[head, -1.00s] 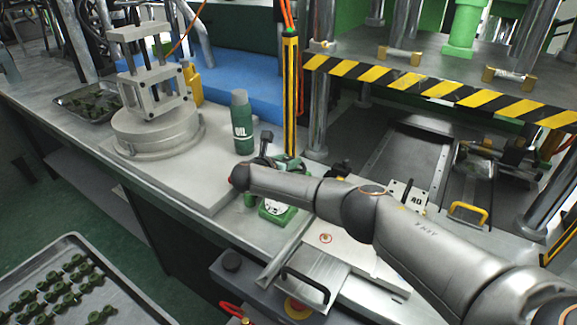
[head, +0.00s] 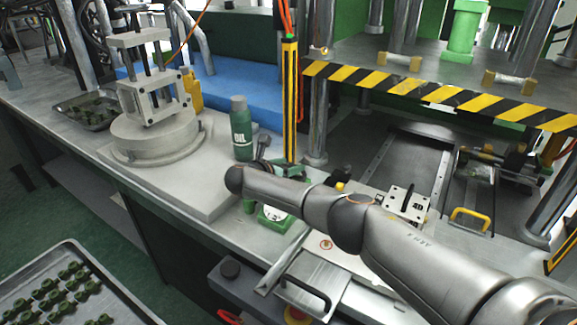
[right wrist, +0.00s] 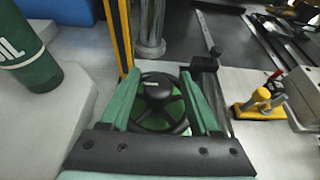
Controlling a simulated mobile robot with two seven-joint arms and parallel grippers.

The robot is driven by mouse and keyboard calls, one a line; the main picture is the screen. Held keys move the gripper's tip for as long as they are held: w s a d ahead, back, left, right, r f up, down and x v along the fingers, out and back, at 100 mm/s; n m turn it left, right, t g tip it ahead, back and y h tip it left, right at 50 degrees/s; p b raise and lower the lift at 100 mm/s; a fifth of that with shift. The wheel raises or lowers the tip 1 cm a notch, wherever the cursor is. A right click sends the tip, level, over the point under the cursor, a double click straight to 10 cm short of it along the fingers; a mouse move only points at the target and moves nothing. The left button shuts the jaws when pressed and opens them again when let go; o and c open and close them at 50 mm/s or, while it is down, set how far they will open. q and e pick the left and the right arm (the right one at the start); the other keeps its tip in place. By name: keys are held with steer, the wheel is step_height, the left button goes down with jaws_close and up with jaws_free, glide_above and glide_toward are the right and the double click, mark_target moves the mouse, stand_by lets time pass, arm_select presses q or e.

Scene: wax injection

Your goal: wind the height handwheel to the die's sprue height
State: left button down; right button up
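The black-rimmed handwheel (right wrist: 160,97) shows in the right wrist view, with a dark hub and green behind its spokes. My right gripper (right wrist: 159,78) has its two green fingers apart, one on each side of the wheel. I cannot tell whether they touch the rim. In the head view my right gripper (head: 285,170) is mostly hidden behind my own arm, as is the wheel. A green dial with a white face (head: 275,215) is partly visible below my arm; its reading is too small to tell. The die plate marked 40 (head: 407,204) lies to the right. My left gripper is out of view.
A green oil bottle (head: 241,130) stands close left of the gripper. A yellow-black post (head: 290,100) and a steel column (head: 317,120) rise just behind. A clamp fixture (head: 152,100) is at left. A yellow-handled piece (right wrist: 262,103) is right of the wheel.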

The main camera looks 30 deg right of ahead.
steer(key=shift+o, duration=0.3)
steer(key=shift+a, duration=0.1)
steer(key=shift+s+a+r, duration=0.1)
steer(key=shift+a, duration=0.15)
steer(key=p+v, duration=0.1)
steer(key=v, duration=1.1)
steer(key=shift+p, duration=0.3)
